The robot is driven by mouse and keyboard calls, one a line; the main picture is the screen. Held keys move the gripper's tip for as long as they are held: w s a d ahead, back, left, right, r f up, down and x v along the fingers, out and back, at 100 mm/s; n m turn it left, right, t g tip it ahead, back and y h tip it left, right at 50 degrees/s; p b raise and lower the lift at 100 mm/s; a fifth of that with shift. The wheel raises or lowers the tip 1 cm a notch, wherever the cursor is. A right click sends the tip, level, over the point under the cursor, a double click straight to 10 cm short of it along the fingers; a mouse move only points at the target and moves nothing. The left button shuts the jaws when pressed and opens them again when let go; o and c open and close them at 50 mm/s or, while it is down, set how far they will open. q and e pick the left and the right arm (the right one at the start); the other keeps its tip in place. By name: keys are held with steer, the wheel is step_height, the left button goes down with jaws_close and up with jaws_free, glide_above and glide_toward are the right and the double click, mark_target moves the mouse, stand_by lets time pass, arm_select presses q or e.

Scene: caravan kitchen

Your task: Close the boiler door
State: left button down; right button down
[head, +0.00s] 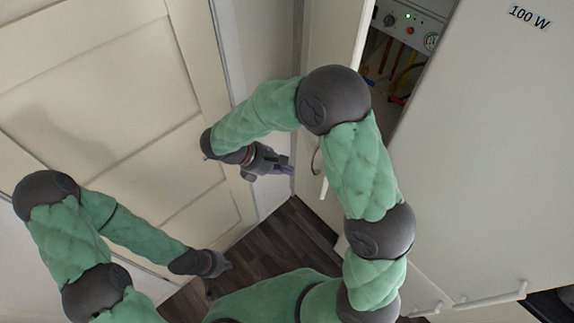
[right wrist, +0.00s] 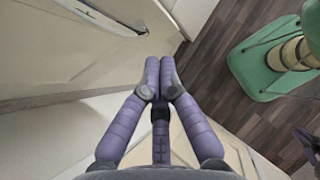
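The boiler (head: 403,50), with dials, lights and coloured pipes, shows inside a tall white cupboard. Its door (head: 335,40) is a pale panel standing open at the left of the opening, partly hidden behind my right arm. A light handle (head: 323,170) is low on that panel. My right gripper (head: 288,169) is left of the door, apart from the handle in the picture. In the right wrist view its purple fingers (right wrist: 160,62) are together and hold nothing visible. My left gripper (head: 222,264) is low at the left, over the floor; its fingers are too small to read.
A large cream panelled door (head: 110,90) fills the left. A white cupboard front (head: 480,130) marked "100 W" stands at the right, with a handle rail (head: 490,298) below. Dark wood floor (head: 275,245) shows between them. In the right wrist view a pale handle (right wrist: 105,17) is at top left.

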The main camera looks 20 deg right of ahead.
mark_target(324, 177)
steer(key=d+f, duration=0.1)
steer(key=d, duration=0.1)
steer(key=s+d+f, duration=0.1)
steer(key=d+f, duration=0.1)
steer(key=d, duration=0.1)
steer(key=d+f, duration=0.1)
steer(key=d, duration=0.2)
steer(key=shift+s+d+f, duration=0.15)
steer(key=shift+s+d, duration=0.05)
steer(key=shift+s, duration=0.15)
steer(key=shift+d, duration=0.15)
steer(key=d+n+t+b, duration=0.3)
steer(key=d+n+t, duration=0.1)
steer(key=d, duration=1.5)
steer(key=shift+s+d+n+b, duration=0.2)
steer(key=shift+s+n+b, duration=0.15)
steer(key=shift+n, duration=0.45)
steer(key=shift+a, duration=0.1)
